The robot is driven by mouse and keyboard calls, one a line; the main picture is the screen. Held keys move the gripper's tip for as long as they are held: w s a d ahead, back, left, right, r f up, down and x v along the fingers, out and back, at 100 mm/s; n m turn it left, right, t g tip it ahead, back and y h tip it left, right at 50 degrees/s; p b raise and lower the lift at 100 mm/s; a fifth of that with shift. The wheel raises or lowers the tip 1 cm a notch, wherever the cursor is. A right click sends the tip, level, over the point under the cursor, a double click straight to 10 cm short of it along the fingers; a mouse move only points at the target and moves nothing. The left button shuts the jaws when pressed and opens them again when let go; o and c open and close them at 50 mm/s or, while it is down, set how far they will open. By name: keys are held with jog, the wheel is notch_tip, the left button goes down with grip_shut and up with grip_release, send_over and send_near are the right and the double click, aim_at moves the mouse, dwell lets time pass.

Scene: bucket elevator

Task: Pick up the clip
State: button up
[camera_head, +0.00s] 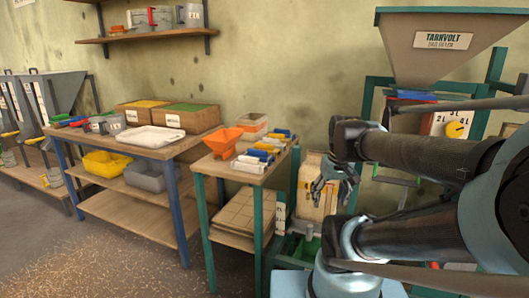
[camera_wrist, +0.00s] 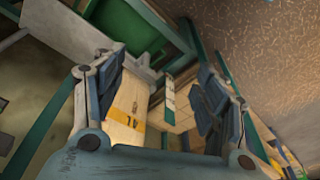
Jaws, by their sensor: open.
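My gripper (camera_head: 328,184) is open in front of the tan bag-like container (camera_head: 306,187), to the right of the small green-legged table. In the wrist view, the two fingers of my gripper (camera_wrist: 160,82) stand wide apart. Between them show part of a pale container with a yellow band (camera_wrist: 126,118) and a white-and-green strip (camera_wrist: 169,100). Nothing is seen held. I cannot pick out the clip with certainty. Several small blue, white and yellow items (camera_head: 262,153) lie on the small table, too small to identify.
The small table (camera_head: 240,178) also bears an orange funnel (camera_head: 222,142). A longer workbench (camera_head: 150,151) with a white tray (camera_head: 150,137) stands to the left. A hopper machine (camera_head: 440,45) with a yellow knob stands at right.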

jog(key=w+a+r+n+y, duration=0.1)
jog(key=w+a+r+n, duration=0.2)
jog(key=w+r, duration=0.4)
jog(key=w+a+r+n+y, duration=0.1)
jog(key=w+a+r+n, duration=0.15)
jog(key=w+r, duration=0.4)
jog(key=n+y, duration=0.2)
jog(key=n, duration=0.4)
send_near(266, 144)
jog(key=shift+g, duration=0.3)
jog(key=x, duration=0.6)
jog(key=shift+w+a+f, duration=0.1)
jog(key=shift+w+a, duration=0.15)
jog(key=shift+w, duration=0.1)
jog(key=shift+w+x, duration=0.2)
jog(key=shift+x, duration=2.45)
jog(key=shift+d, duration=0.1)
jog(key=c, duration=1.1)
